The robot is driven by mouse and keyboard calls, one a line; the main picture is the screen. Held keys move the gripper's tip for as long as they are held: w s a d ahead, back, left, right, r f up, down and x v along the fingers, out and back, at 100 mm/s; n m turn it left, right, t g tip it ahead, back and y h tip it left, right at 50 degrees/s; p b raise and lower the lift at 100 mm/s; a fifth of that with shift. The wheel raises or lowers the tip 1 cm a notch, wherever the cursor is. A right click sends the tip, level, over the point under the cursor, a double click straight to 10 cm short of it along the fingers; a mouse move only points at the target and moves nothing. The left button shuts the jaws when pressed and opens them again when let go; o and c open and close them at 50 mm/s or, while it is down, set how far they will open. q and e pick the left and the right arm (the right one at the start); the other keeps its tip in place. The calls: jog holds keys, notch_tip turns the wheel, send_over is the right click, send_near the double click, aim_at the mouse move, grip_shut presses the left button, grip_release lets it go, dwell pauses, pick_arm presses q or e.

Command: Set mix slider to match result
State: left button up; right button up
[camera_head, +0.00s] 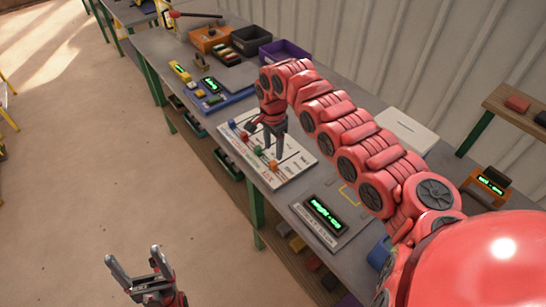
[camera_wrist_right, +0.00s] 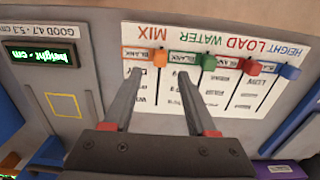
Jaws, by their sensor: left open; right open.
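The slider board (camera_head: 292,170) lies on the bench, with MIX, WATER, LOAD and HEIGHT columns readable in the right wrist view. The orange mix slider knob (camera_wrist_right: 160,57) sits at the top of its column, level with the BLANK label. My right gripper (camera_wrist_right: 159,75) is open over the board. Its fingertips point toward the orange knob, one to each side in the picture; I cannot tell whether they touch. In the head view my right gripper (camera_head: 268,148) partly covers the board. My left gripper (camera_head: 139,270) is open and empty, over the floor beside the bench.
Green (camera_wrist_right: 208,62), red (camera_wrist_right: 250,67) and blue (camera_wrist_right: 289,71) knobs stand beside the orange one. A display (camera_head: 325,214) with green text reading height and cm lies toward the near end. A blue tray (camera_head: 217,103) and bins (camera_head: 283,52) stand farther along the bench.

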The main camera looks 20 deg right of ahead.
aim_at(273, 162)
notch_tip(273, 162, down, 7)
jog(key=shift+r+p, duration=0.15)
jog(key=shift+p, duration=0.4)
jog(key=shift+c, duration=0.3)
grip_shut()
dwell(0.8)
